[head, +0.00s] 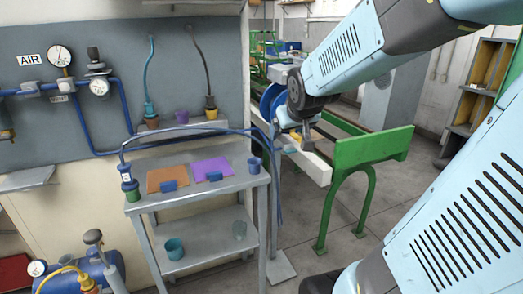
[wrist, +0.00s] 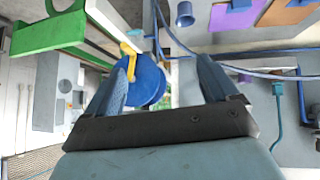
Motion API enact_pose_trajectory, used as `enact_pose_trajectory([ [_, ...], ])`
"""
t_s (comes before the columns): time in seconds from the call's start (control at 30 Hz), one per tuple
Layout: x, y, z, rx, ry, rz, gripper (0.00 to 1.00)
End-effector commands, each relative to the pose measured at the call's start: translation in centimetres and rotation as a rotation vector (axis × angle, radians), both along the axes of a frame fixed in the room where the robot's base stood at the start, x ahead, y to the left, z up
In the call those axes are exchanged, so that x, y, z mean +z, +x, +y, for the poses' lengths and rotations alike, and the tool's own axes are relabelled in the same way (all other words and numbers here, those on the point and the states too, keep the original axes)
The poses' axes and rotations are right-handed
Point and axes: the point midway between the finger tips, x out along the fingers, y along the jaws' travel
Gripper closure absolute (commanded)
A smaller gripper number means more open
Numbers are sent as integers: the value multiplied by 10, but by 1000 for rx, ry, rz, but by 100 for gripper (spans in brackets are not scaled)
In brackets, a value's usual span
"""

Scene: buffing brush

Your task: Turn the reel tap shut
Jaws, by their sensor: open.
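A blue reel (head: 270,100) stands on a post right of the grey wall panel in the head view, partly hidden by my wrist. In the wrist view the reel's round blue face (wrist: 150,85) shows between my fingers, nearer the left one. A yellow lever-like part (wrist: 129,58), which looks like the tap handle, sits at the reel's upper left, beside the left fingertip; I cannot tell if they touch. My gripper (wrist: 165,70) is open, its two fingers wide apart with nothing held. In the head view my gripper (head: 307,140) is small and partly hides the tap area.
A green-ended bench frame (head: 372,148) stands close right of my gripper. A grey table (head: 196,203) with an orange mat (head: 167,178), a purple mat (head: 212,168) and cups is at left. Blue hose (head: 190,130) arches above the table. Floor in front of the green frame is clear.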

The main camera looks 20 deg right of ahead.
Motion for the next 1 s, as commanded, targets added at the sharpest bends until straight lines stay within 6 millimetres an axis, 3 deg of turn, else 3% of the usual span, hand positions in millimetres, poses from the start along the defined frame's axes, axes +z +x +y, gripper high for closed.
enact_pose_trajectory([
  [0.2,-27,60,-38,3,-52,-105,13],
  [0.5,-73,123,-84,45,-90,-259,13],
  [0.8,-128,158,-122,100,-81,-417,13],
  [1.0,-161,166,-140,131,-54,-517,13],
])
